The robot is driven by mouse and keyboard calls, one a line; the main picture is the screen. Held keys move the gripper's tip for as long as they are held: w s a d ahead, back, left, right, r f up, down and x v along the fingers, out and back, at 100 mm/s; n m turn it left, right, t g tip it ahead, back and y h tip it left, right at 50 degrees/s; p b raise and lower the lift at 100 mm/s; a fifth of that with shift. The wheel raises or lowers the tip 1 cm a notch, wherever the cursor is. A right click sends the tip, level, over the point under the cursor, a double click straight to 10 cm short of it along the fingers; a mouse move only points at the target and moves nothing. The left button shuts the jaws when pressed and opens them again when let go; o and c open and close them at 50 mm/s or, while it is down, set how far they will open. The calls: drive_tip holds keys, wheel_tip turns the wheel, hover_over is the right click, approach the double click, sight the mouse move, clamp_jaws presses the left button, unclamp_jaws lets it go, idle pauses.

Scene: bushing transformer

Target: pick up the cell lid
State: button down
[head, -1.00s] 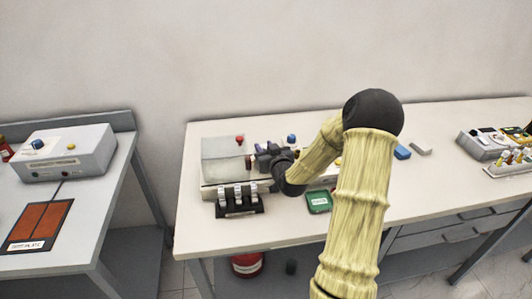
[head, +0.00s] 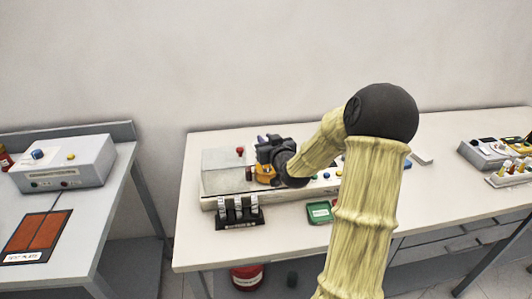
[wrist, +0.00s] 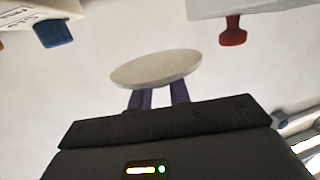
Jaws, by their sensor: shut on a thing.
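The cell lid (wrist: 155,68) is a pale round disc in the middle of the wrist view. My gripper (wrist: 158,96) has its two purple fingers shut on the lid, which looks slightly tilted in that view. In the head view my gripper (head: 264,140) is above the left part of the long test unit (head: 300,196). I cannot make out the lid there. An orange-yellow part (head: 264,173) shows just below my gripper.
A grey box with a red knob (head: 240,150) stands left of my gripper; the red knob (wrist: 232,32) also shows in the wrist view. A black rack (head: 238,213) and green tray (head: 319,212) lie in front. Free tabletop (head: 440,205) is to the right.

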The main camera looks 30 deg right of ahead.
drive_tip(key=shift+r, duration=1.5)
